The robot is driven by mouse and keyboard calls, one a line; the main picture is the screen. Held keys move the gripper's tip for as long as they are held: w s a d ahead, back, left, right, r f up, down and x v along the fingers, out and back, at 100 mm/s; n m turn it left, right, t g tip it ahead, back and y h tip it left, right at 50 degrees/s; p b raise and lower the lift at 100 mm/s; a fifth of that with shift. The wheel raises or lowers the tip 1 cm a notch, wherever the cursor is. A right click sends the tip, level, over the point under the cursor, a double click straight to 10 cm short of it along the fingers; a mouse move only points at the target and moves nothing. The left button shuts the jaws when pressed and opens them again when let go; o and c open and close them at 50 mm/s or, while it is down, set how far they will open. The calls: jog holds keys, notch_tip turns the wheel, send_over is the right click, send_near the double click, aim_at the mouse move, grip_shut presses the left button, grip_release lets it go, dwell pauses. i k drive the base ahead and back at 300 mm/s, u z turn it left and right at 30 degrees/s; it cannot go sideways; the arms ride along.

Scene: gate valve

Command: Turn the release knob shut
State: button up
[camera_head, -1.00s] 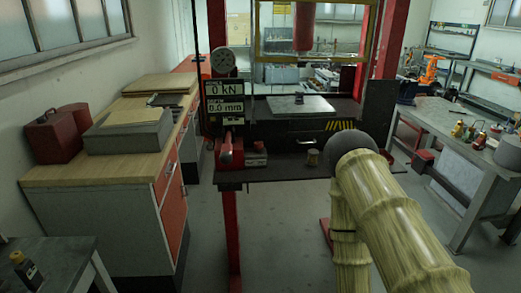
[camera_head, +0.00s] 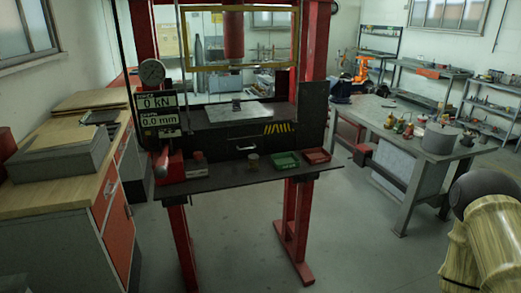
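The release knob cannot be made out at this size. A red hand-pump-like unit (camera_head: 168,165) sits at the left end of the dark front shelf (camera_head: 225,178) of a red-framed press (camera_head: 232,40). My arm, in a pale yellow ribbed sleeve with a dark rounded joint, shows at the lower right edge. It is well to the right of the press and apart from it. My gripper is out of view.
The shelf holds a small jar (camera_head: 253,162), a green tray (camera_head: 286,160) and a red tray (camera_head: 316,156). A display (camera_head: 157,109) reads 0 kN and 0.0 mm. A wooden-topped cabinet (camera_head: 45,195) stands left, a workbench (camera_head: 405,150) right. Floor before the press is clear.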

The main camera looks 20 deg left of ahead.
aim_at(198, 155)
jog(key=z, duration=0.25)
jog(key=i, duration=0.65)
jog(key=u, duration=1.5)
